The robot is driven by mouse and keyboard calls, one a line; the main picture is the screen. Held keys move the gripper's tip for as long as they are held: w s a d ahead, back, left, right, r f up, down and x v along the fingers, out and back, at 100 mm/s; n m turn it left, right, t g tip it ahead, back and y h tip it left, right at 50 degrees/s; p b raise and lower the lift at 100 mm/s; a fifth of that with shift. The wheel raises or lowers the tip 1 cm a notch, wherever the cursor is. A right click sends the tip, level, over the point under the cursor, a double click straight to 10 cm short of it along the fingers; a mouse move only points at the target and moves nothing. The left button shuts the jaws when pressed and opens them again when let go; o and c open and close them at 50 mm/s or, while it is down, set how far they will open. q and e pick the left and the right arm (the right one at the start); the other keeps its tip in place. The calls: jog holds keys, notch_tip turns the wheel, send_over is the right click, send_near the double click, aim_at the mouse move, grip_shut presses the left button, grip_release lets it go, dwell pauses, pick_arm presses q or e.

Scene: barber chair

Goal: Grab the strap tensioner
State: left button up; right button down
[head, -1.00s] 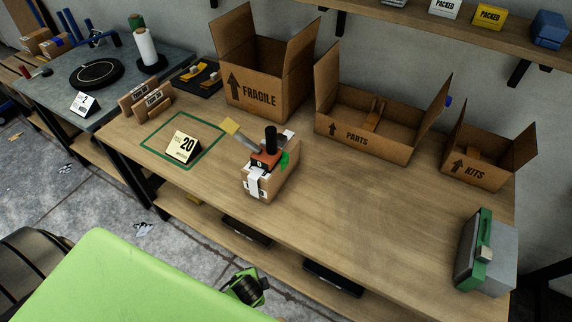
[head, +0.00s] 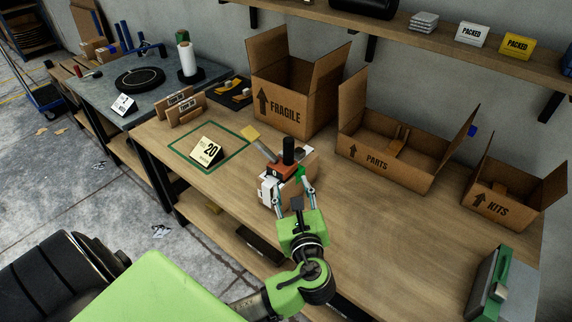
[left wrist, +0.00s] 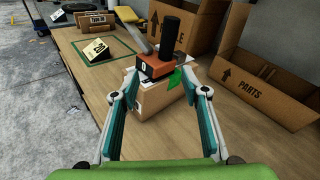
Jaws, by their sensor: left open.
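The strap tensioner (head: 285,170) has an orange body, an upright black grip and a grey lever slanting to the left. It rests on top of a small cardboard box (head: 308,160) on the wooden bench. In the left wrist view the strap tensioner (left wrist: 160,67) is straight ahead, with a green piece at its right. My left gripper (head: 290,189) is open at the front of the box. In the left wrist view its two fingers (left wrist: 164,92) are spread to either side of the box, nearer than the tensioner, with nothing gripped. My right gripper is not in view.
Open boxes marked FRAGILE (head: 284,113), PARTS (head: 385,164) and KITS (head: 496,196) stand along the bench's back. A card marked 20 (head: 207,152) stands inside a green outline at left. A grey-green case (head: 500,285) is at right. The bench between is clear.

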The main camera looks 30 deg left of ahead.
aim_at(290, 144)
pick_arm(q)
jog(key=w+a+r+m, duration=0.1)
jog(key=w, duration=0.1)
jog(key=w+a+r+t, duration=0.1)
jog(key=w+a, duration=0.1)
jog(key=w+a+r+m+y+p, duration=0.1)
jog(key=w+r, duration=0.1)
jog(key=w, duration=0.1)
jog(key=shift+a+r+m+t, duration=0.1)
jog(key=shift+a+m+t, duration=0.1)
jog(key=shift+m+t, duration=0.1)
jog(key=p+x, duration=0.1)
jog(key=x, duration=0.4)
jog(key=shift+a+r, duration=0.15)
jog(key=shift+a, duration=0.1)
jog(key=shift+w+a, duration=0.2)
jog(key=shift+w, duration=0.05)
grip_shut()
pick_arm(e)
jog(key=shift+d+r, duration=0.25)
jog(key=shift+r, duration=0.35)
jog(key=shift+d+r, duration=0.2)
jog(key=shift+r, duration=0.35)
